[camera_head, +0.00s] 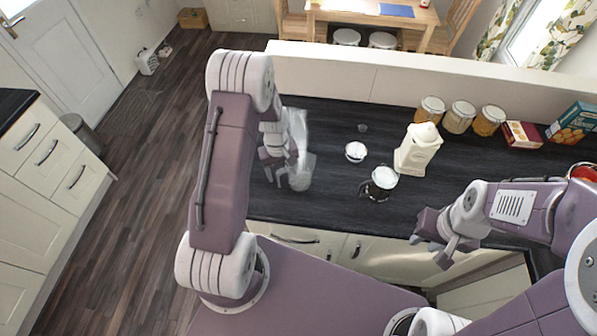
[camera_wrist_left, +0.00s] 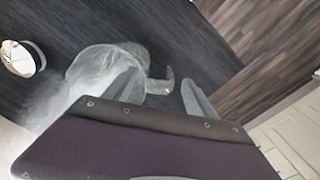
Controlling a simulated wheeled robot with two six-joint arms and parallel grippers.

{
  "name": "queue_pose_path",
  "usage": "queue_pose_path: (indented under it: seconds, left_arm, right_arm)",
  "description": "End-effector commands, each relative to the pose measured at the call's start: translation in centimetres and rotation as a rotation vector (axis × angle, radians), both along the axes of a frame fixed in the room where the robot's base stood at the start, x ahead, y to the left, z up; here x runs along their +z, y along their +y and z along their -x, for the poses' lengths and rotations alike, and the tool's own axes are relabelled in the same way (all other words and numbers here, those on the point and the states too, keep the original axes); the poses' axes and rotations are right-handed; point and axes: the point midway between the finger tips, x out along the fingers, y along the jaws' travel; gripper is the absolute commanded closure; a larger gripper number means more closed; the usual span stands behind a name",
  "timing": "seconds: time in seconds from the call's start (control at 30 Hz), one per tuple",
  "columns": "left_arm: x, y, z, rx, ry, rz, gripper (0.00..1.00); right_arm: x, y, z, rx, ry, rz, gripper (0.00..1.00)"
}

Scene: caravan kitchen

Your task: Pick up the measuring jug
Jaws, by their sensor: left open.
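The clear measuring jug (camera_head: 302,174) stands on the dark worktop, partly hidden behind my left gripper (camera_head: 276,174). In the left wrist view the jug (camera_wrist_left: 100,68) is see-through, and its handle (camera_wrist_left: 160,86) shows between the two fingers of my open left gripper (camera_wrist_left: 162,92). The left finger overlaps the jug's side in that view; I cannot tell whether it touches. My right gripper (camera_head: 433,251) is empty, its fingers apart, in front of the worktop's front edge.
A tall translucent thing (camera_head: 298,130) rises right behind the jug. A white-topped dish (camera_head: 356,151), a dark pot with white contents (camera_head: 380,183) and a cream canister (camera_head: 417,149) stand to the right. Several jars (camera_head: 459,117) and boxes line the back right. The worktop's left end is close.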

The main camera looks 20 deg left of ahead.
Motion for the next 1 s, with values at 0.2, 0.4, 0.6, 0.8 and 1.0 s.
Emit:
queue_pose_path:
  seconds: [0.2, 0.4, 0.6, 0.8, 1.0]
  left_arm:
    - [-0.18, 0.0, -0.04, 0.0, -0.001, 0.0, 0.38]
    - [-0.15, -0.01, -0.03, 0.0, -0.001, 0.0, 0.94]
    - [-0.1, 0.0, -0.08, 0.0, -0.002, -0.001, 1.0]
    - [-0.05, 0.01, -0.09, 0.0, -0.002, -0.001, 1.0]
    - [0.76, 0.02, -0.17, 0.001, -0.005, 0.0, 1.0]
  right_arm:
    - [-0.04, 0.0, 0.01, 0.0, 0.0, 0.0, 0.69]
    - [-0.04, 0.0, 0.01, 0.0, 0.0, 0.0, 0.69]
    - [-0.03, 0.0, 0.01, 0.0, 0.0, 0.0, 0.69]
    - [-0.08, 0.0, 0.0, 0.0, 0.0, 0.0, 0.69]
    - [-0.46, 0.0, 0.0, 0.0, 0.0, 0.0, 0.69]
